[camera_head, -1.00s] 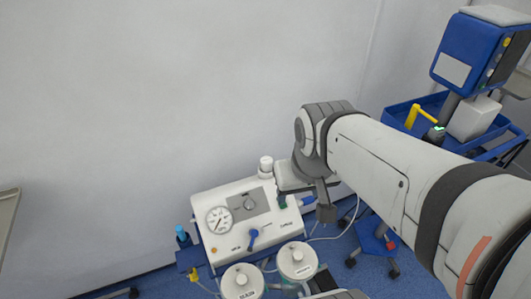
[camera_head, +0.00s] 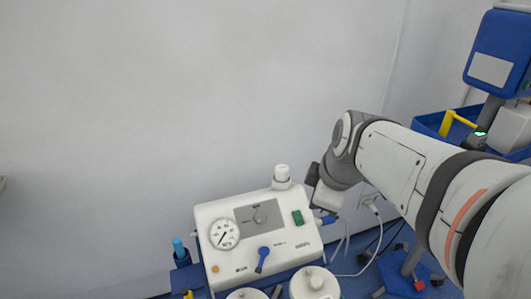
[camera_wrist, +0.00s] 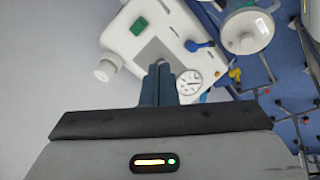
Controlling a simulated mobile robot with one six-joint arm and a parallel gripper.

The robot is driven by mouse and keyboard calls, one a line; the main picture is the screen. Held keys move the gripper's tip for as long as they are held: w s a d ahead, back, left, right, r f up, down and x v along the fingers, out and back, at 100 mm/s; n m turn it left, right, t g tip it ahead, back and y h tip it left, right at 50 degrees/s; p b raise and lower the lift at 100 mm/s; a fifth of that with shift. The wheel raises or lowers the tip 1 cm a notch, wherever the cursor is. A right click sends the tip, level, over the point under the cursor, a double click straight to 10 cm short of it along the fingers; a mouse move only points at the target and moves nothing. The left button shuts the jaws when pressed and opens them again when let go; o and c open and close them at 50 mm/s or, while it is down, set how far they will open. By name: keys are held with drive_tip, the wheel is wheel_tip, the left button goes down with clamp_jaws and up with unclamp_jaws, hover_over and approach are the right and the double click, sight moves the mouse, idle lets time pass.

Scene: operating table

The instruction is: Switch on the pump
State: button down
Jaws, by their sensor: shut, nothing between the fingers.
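The pump (camera_head: 225,268) is a white box with a sloped front panel, standing low against the wall. Whether the switch is on or off I cannot tell. In the wrist view the switch (camera_wrist: 139,26) and gauge (camera_wrist: 189,84) show beyond my gripper (camera_wrist: 159,68), whose fingers are together and empty. In the head view my wrist is right of the pump's upper right corner, apart from the switch; the fingertips are not clear there.
White-lidded jars (camera_head: 316,284) stand in front of the pump. A white cap (camera_head: 281,174) rises behind it. A blue cart (camera_head: 430,122) and a blue monitor (camera_head: 497,45) are at the right. A cable (camera_head: 362,262) runs to a wall socket (camera_head: 371,202).

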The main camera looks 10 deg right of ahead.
sight(300, 223)
drive_tip(key=w+d+f+n+t+b, duration=0.1)
drive_tip(key=w+d+f+n+b, duration=0.1)
drive_tip(key=w+f+n+b, duration=0.2)
drive_tip(key=shift+d+f+n+b, duration=0.35)
drive_tip(key=shift+f+n+b, duration=1.05)
drive_tip(key=shift+n+b, duration=0.55)
drive_tip(key=b+x, duration=0.3)
drive_tip(key=x, duration=1.1)
drive_tip(key=shift+a, duration=0.2)
